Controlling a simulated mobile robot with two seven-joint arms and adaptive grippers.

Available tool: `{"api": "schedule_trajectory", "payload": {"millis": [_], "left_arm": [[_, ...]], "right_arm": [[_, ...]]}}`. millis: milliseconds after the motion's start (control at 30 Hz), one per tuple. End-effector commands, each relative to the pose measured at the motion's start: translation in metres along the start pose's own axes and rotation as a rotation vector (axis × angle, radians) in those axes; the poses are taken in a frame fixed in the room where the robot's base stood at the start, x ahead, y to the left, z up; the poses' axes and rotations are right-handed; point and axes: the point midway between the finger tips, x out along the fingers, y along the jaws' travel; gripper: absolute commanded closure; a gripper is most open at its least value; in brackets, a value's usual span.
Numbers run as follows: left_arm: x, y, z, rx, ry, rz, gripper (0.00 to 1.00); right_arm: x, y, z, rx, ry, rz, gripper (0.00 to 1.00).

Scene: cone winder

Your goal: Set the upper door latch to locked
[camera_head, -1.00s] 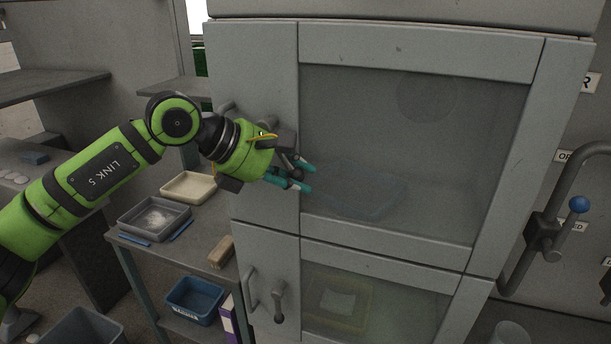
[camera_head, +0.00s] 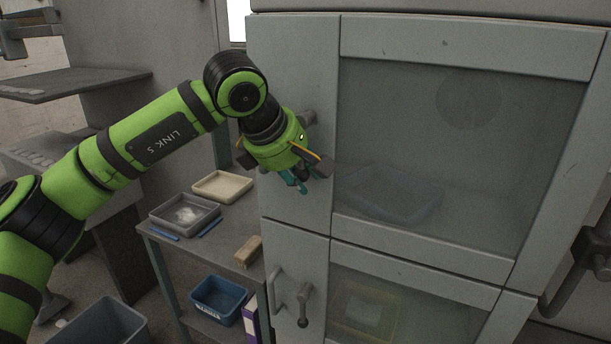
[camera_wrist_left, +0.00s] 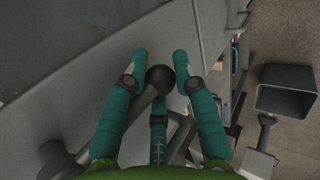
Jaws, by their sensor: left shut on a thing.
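The upper door (camera_head: 290,80) of the grey cabinet is closed, with a large window. In the left wrist view, the upper door latch (camera_wrist_left: 160,79) shows as a dark ball knob on a grey lever that slants down to the left. My left gripper (camera_head: 297,184) is in front of the upper door's left frame. Its teal fingers (camera_wrist_left: 160,68) are on both sides of the knob, shut on the latch. In the head view the gripper hides the latch. My right gripper is not in view.
The upper door handle (camera_head: 310,118) is just above my gripper. The lower door has a handle (camera_head: 276,287) and its own latch (camera_head: 303,308), hanging down. A side table with a grey tray (camera_head: 158,222), a cream tray (camera_head: 223,198) and a brown block (camera_head: 247,251) stands at left.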

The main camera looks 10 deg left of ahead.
Motion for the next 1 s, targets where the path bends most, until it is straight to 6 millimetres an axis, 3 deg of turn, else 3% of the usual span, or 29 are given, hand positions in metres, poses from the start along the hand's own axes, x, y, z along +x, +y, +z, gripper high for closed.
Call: {"api": "schedule_trajectory", "payload": {"millis": [400, 433, 467, 500, 833, 1000], "left_arm": [[0.0, 0.0, -0.001, 0.005, 0.007, 0.001, 1.0], [0.0, 0.0, -0.001, 0.005, 0.007, 0.001, 0.64], [0.0, 0.0, -0.001, 0.005, 0.007, 0.001, 0.52], [0.0, 0.0, -0.001, 0.005, 0.007, 0.001, 0.48], [-0.002, 0.0, -0.001, 0.003, 0.005, 0.001, 0.48], [-0.02, 0.001, -0.001, 0.002, 0.005, 0.003, 0.48]], "right_arm": [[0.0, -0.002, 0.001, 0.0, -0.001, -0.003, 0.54], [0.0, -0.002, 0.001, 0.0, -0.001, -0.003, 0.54], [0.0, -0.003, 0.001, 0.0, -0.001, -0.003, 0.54], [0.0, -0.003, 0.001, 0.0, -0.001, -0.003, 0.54], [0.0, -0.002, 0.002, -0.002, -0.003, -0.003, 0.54], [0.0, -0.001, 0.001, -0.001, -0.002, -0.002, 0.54]]}}
